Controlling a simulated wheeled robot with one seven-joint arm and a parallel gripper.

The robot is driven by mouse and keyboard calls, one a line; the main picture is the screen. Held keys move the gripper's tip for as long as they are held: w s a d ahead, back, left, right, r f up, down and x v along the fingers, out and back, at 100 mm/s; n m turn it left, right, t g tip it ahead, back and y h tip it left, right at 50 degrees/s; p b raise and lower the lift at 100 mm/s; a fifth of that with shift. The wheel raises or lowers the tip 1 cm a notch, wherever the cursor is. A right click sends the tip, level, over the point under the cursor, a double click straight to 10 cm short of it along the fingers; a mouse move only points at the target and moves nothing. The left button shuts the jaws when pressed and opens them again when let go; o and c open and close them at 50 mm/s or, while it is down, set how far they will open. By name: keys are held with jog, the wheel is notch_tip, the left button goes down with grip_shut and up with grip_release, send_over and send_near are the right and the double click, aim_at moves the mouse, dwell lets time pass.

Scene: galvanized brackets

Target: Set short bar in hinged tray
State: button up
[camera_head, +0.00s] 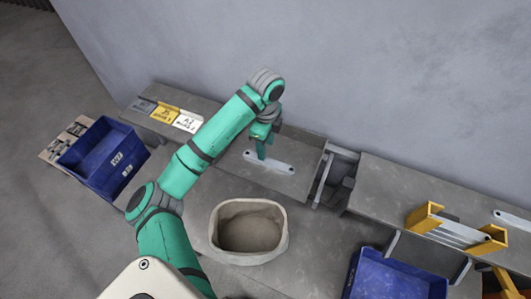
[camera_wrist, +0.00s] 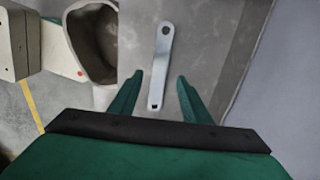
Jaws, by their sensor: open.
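A short, flat, light-grey bar (camera_head: 268,162) with a hole at each end lies on the grey tray-like surface (camera_head: 292,186), which has a raised edge at its back and right. I cannot tell for sure that this is the hinged tray. My gripper (camera_head: 262,150) is open and points down over the bar's left part, hiding a little of it. In the wrist view the bar (camera_wrist: 158,62) runs lengthwise between the two spread fingers, with its near end between them and its far end beyond. I cannot tell whether the fingers touch it.
A beige bin (camera_head: 215,232) stands in front of the surface. Blue crates stand at left (camera_head: 90,172) and lower right (camera_head: 380,285). A yellow holder (camera_head: 425,215) with bars and another loose bar (camera_head: 512,217) are on the right bench. Label plates (camera_head: 165,112) lie at back left.

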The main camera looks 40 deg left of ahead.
jog(key=shift+r, duration=2.75)
